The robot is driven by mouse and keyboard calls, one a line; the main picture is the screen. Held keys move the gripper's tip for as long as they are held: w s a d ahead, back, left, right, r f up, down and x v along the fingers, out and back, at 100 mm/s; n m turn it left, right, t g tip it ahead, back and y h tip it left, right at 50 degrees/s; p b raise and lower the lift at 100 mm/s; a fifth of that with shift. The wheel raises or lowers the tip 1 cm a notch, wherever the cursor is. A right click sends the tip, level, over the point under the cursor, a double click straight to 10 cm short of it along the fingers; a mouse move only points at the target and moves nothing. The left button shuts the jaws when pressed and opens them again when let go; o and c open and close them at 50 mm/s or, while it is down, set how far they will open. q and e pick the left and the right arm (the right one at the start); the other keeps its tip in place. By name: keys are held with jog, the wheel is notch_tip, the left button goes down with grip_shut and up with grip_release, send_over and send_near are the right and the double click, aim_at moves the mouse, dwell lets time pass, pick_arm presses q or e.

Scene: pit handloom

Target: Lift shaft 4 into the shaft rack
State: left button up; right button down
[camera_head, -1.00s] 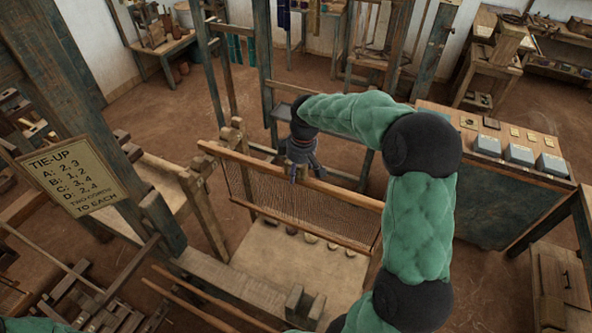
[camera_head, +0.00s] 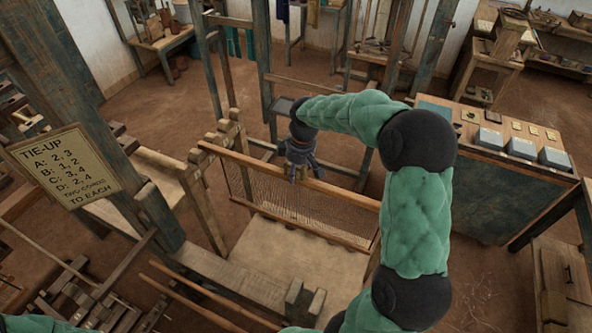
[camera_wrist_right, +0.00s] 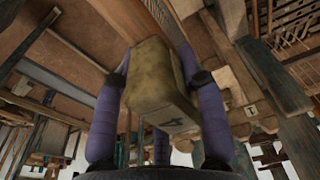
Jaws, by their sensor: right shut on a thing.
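Shaft 4 (camera_head: 340,196), a wooden frame with two long bars and a mesh of heddles between them, hangs from my right gripper (camera_head: 298,172). The gripper is shut on the middle of its upper bar, and the frame slants down to the right. In the right wrist view, the fingers (camera_wrist_right: 160,95) are around a worn wooden block (camera_wrist_right: 155,70) with a dark mark like a 4. My right forearm hides part of the right side. A notched wooden support (camera_head: 205,165) stands close to the shaft's left end; I cannot tell if it is the shaft rack. My left gripper is not in view.
A tie-up sign (camera_head: 62,172) hangs on a blue-green post at left. A pale board (camera_head: 285,255) lies below the shaft. A bench (camera_head: 465,145) with grey boxes stands at right. Long rods and beams lie at lower left. Bare floor (camera_head: 480,270) shows at lower right.

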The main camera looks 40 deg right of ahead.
dwell(0.3)
jog(key=c, duration=0.7)
grip_release()
jog(key=shift+o, duration=0.2)
jog(key=r, duration=0.4)
jog(key=s+r, duration=0.1)
jog(key=r, duration=0.7)
jog(key=shift+s+d, duration=0.15)
jog(key=shift+d, duration=0.2)
